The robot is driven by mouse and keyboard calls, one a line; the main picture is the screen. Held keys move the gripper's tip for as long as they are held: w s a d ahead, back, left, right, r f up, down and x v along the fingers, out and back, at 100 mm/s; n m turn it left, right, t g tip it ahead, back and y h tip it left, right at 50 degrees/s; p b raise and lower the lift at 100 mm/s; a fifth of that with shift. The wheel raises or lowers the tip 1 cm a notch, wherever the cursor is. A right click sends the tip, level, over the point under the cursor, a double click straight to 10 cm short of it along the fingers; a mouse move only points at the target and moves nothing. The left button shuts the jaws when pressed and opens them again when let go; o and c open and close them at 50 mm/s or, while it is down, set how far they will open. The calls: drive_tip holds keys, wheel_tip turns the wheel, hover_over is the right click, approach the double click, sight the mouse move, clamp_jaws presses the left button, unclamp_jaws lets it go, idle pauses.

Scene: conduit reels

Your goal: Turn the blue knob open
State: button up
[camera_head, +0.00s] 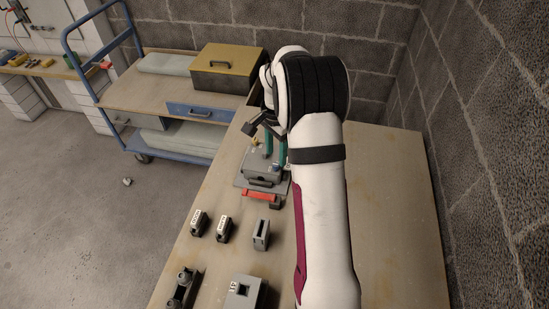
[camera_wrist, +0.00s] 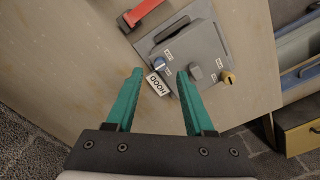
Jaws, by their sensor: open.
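The blue knob (camera_wrist: 159,62) is small and sits on a grey box (camera_wrist: 190,42) in the wrist view, just above a tag reading HOOD (camera_wrist: 157,84). A grey knob (camera_wrist: 195,73) and a yellow knob (camera_wrist: 228,78) are to its right on the same box. My gripper (camera_wrist: 160,74) is open, its teal fingers on either side of the tag, with the blue knob just beyond the gap between the tips. I cannot tell whether they touch anything. In the head view my gripper (camera_head: 275,146) is over the back of the box (camera_head: 263,170); I cannot make out the blue knob there.
A red handle (camera_head: 260,195) lies in front of the box. Several small labelled blocks (camera_head: 223,228) stand on the bench (camera_head: 390,210) nearer the camera. A blue trolley (camera_head: 180,140) with a yellow-lidded box (camera_head: 226,68) is behind. A block wall is at right.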

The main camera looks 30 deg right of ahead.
sight(276, 164)
drive_tip(key=shift+f, duration=1.9)
clamp_jaws()
